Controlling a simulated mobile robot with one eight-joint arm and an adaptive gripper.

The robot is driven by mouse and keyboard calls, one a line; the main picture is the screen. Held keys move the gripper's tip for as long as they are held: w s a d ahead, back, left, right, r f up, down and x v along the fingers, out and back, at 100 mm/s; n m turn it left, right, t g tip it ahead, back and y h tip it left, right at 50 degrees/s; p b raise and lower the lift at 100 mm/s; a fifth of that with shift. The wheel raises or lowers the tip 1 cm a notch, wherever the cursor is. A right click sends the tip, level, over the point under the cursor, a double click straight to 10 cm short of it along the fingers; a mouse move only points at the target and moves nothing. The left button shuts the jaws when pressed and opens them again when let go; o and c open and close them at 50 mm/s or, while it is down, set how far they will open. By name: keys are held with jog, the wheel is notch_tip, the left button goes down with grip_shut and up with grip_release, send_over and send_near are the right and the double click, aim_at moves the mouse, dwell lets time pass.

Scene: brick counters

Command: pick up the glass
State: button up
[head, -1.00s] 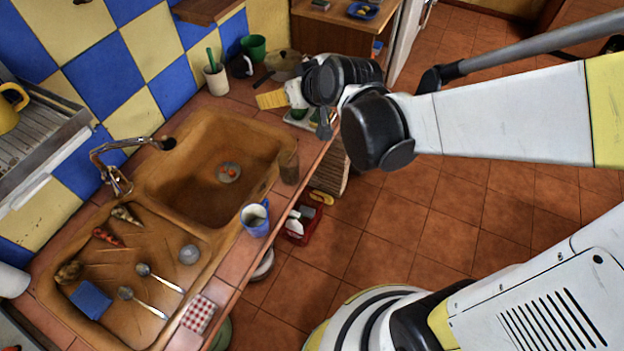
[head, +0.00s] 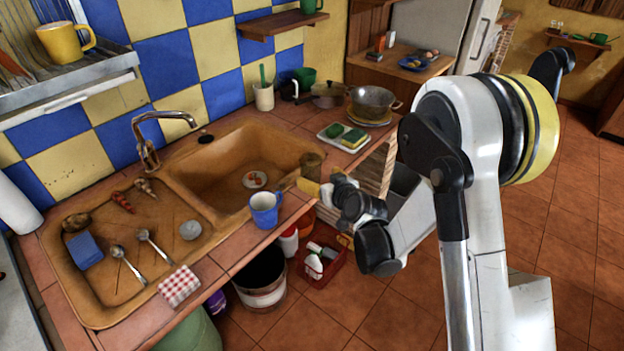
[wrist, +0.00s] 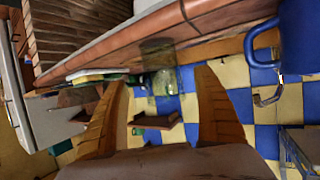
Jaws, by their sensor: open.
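The glass (head: 312,163) is a clear, brownish tumbler on the tiled counter at the right front corner of the sink. In the head view my gripper (head: 309,187) is just in front of it, and its yellow fingers overlap the glass's lower part. In the wrist view the glass (wrist: 158,62) shows faintly, beyond and between the two fingertips of my gripper (wrist: 162,80). The fingers are spread apart with nothing held. I cannot tell whether the glass is touching them.
A blue mug (head: 265,211) stands on the counter edge left of my gripper, and looms large in the wrist view (wrist: 296,40). A tray with sponges (head: 343,137) and a pot (head: 374,103) lie behind. The brown sink (head: 225,165) is to the left.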

aim_at(315, 177)
jog(key=b+x, duration=0.1)
jog(key=x, duration=0.1)
jog(key=b+x, duration=0.1)
jog(key=x, duration=0.1)
jog(key=shift+w+a+f, duration=0.15)
jog(key=shift+a+f, duration=0.1)
jog(key=shift+f, duration=0.2)
jog(key=shift+w+a+f, duration=0.1)
jog(key=shift+w+a, duration=0.15)
jog(key=shift+w, duration=0.25)
jog(key=c, duration=1.4)
